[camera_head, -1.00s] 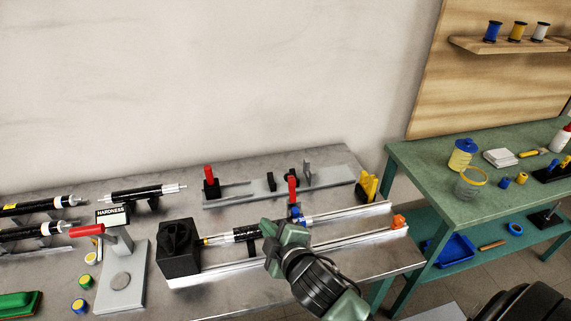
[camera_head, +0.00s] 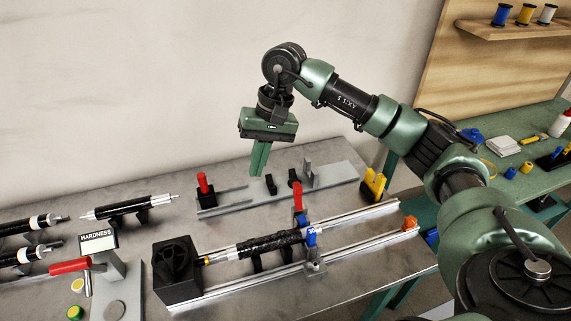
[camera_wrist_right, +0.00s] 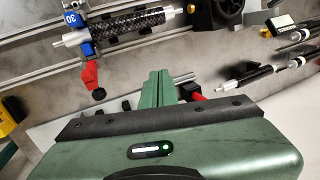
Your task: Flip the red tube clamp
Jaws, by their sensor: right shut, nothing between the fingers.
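A red lever (camera_head: 298,196) stands upright at the right part of the rail fixture, above a blue part (camera_head: 310,236) at the end of the black woven tube (camera_head: 268,243). In the right wrist view this red lever (camera_wrist_right: 91,74) shows beside the blue part marked 30 (camera_wrist_right: 74,20). My right gripper (camera_head: 258,172) is shut and empty, pointing down, raised above the bench between the two red handles. My left gripper is not in view.
A yellow bracket (camera_head: 374,184) stands at the back right. The hardness tester (camera_head: 97,240) and dark rods (camera_head: 128,206) are at left.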

